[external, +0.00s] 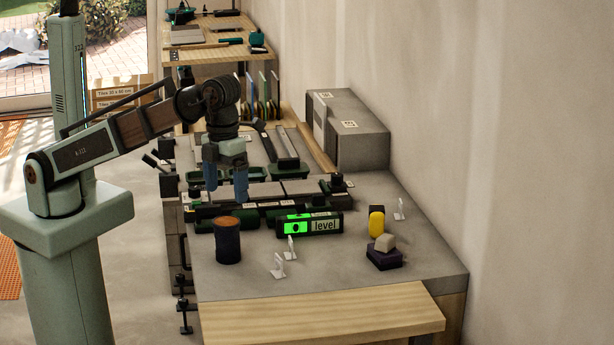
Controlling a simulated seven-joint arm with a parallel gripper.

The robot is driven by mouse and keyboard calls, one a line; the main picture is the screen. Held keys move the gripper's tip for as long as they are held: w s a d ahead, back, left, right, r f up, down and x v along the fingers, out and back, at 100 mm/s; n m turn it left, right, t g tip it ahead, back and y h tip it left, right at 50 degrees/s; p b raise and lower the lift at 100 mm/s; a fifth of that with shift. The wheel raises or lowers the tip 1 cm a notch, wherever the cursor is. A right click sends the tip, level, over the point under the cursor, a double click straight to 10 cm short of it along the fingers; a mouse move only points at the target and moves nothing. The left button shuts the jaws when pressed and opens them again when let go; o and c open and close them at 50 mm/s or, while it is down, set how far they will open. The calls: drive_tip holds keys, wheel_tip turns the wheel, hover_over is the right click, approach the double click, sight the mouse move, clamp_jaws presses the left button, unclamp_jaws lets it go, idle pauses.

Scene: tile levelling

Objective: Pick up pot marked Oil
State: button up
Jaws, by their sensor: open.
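A dark blue, round pot (228,243) with an orange-brown top stands upright on the grey bench (330,275), near its left edge. No mark can be read on it, so I cannot tell whether it is the Oil pot. My gripper (226,194) points down with its two blue fingers apart and nothing visible between them. In the picture it is just above the pot, over the tile area; I cannot tell the exact distance. The fingers and the pot appear apart.
A level box (324,225) with a green lit display stands right of the pot. A yellow-and-black item (376,223), a dark block (384,257) with a pale lump, and small white clips (279,265) lie farther right and in front. Grey tiles (260,191) sit behind.

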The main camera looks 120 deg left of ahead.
sight(226, 221)
drive_tip(key=shift+s+a+f, duration=0.3)
drive_tip(key=shift+f, duration=1.8)
drive_tip(key=shift+s+a+f, duration=0.25)
drive_tip(key=shift+s+f, duration=0.05)
drive_tip(key=shift+f, duration=1.8)
drive_tip(key=shift+s+a+f, duration=0.3)
drive_tip(key=shift+f, duration=1.8)
drive_tip(key=shift+c, duration=0.4)
drive_tip(key=c, duration=1.1)
drive_tip(key=shift+r, duration=0.15)
